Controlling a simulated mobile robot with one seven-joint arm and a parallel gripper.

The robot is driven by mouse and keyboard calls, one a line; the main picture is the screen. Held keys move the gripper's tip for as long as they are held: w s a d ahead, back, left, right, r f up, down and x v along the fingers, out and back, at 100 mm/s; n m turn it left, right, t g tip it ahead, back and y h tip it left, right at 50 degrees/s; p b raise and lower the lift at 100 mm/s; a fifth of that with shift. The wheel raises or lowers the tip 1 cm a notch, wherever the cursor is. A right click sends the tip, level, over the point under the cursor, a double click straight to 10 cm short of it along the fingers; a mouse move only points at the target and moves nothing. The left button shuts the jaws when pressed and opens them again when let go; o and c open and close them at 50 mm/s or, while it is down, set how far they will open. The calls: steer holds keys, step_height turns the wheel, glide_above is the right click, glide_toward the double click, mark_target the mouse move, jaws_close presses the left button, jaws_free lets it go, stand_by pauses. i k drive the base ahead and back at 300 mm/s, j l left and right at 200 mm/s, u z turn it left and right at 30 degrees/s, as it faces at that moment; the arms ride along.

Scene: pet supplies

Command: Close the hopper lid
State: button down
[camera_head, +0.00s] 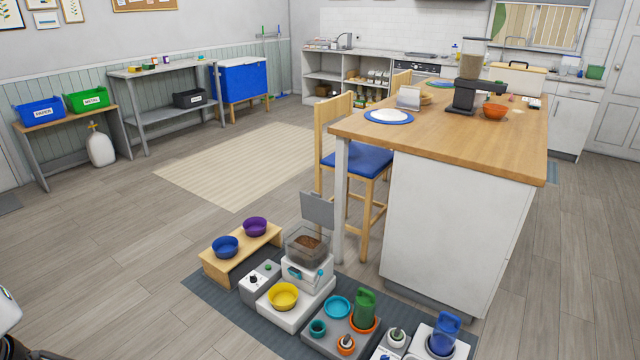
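A pet feeder (305,272) stands on the dark mat on the floor, in the lower middle of the head view. Its clear hopper (308,244) holds brown kibble. A grey flat hopper lid (318,209) stands raised at the back of the hopper, so the top is open. A yellow bowl (283,296) sits on the white base in front of the feeder. Parts of my own arm show at the lower left edge, well apart from the feeder. My gripper's fingers cannot be made out.
The dark mat (212,298) also bears a wooden stand (222,268) with two bowls, a grey box (259,282), and bottles and small bowls to the right. A wooden-topped island (440,145) and blue-seated chair (358,160) stand close behind. The floor at left is clear.

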mark_target(316, 209)
steer(key=i+j+z, duration=0.3)
steer(key=i+j, duration=0.65)
steer(key=i, duration=0.2)
steer(key=i+j+z, duration=0.25)
steer(key=i+j, duration=0.75)
steer(key=j, duration=0.2)
